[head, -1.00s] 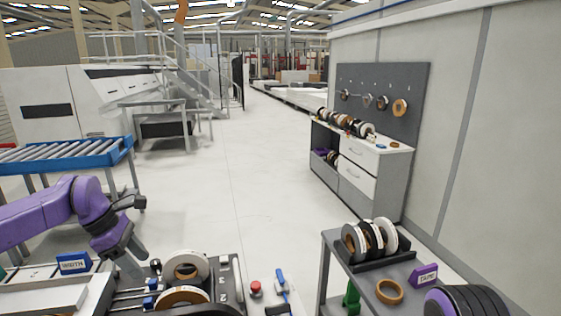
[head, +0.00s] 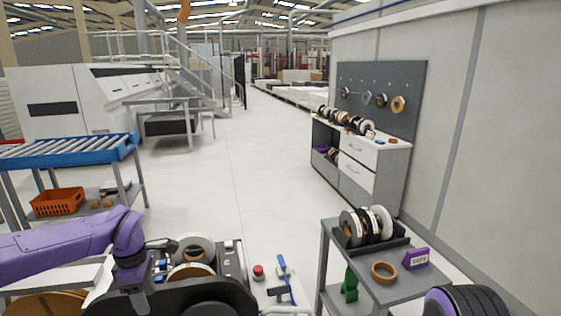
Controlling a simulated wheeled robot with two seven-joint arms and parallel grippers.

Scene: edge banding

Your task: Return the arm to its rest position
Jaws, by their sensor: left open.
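My left arm (head: 65,243), purple with dark joints, comes in from the left edge and bends down at the wrist. My left gripper (head: 140,298) points down at the lower left, in front of the edge-banding machine (head: 232,262). Its jaws are open, though the fingertips are small and dark against what lies behind. I see nothing held in it. White and brown tape rolls (head: 194,247) lie on the machine just right of the wrist, partly hidden by the arm. My right gripper is not in view.
A blue roller conveyor (head: 70,150) stands at left above an orange crate (head: 57,202). A red button (head: 258,271) is on the machine. The middle floor is clear.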

